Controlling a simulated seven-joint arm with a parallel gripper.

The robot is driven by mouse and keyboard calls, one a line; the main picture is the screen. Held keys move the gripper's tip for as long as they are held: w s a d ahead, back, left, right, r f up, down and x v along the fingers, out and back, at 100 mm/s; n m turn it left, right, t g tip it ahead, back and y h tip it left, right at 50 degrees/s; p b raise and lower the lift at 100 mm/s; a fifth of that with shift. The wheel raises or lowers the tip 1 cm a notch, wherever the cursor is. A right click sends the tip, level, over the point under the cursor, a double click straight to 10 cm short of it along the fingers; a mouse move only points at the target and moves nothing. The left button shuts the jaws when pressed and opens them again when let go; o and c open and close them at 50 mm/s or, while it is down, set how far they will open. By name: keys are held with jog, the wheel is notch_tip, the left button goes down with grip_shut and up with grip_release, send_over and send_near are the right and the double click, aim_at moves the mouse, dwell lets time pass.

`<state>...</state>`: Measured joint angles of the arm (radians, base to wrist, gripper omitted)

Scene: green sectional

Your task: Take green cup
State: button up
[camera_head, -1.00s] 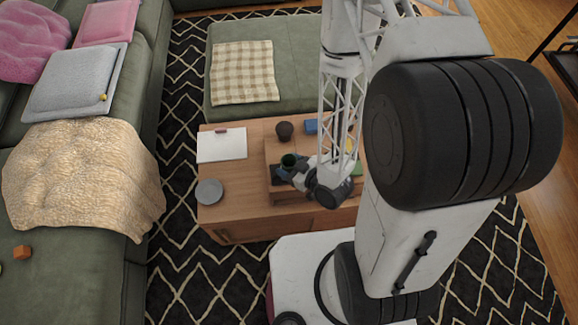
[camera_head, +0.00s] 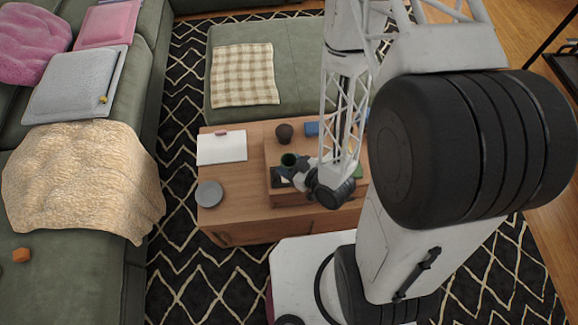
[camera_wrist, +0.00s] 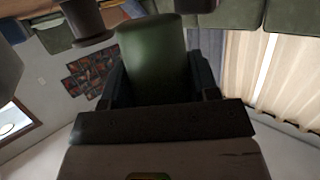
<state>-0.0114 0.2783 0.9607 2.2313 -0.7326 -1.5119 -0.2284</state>
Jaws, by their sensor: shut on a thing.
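The green cup (camera_head: 289,160) is at the coffee table's raised wooden part in the head view, at the end of my arm. My gripper (camera_head: 294,168) is shut on it, with the arm covering part of the area. In the wrist view the green cup (camera_wrist: 153,58) fills the space between the two dark fingers of my gripper (camera_wrist: 155,80). I cannot tell whether the cup touches the surface beneath it.
The wooden coffee table (camera_head: 235,219) carries a dark brown cup (camera_head: 284,133) just behind the green cup, a grey round dish (camera_head: 209,194), white paper (camera_head: 222,148) and a blue item (camera_head: 312,128). A green sofa (camera_head: 60,275) stands at the left.

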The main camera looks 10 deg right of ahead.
notch_tip(320, 180, up, 8)
jog(key=shift+f, duration=0.15)
dwell(0.5)
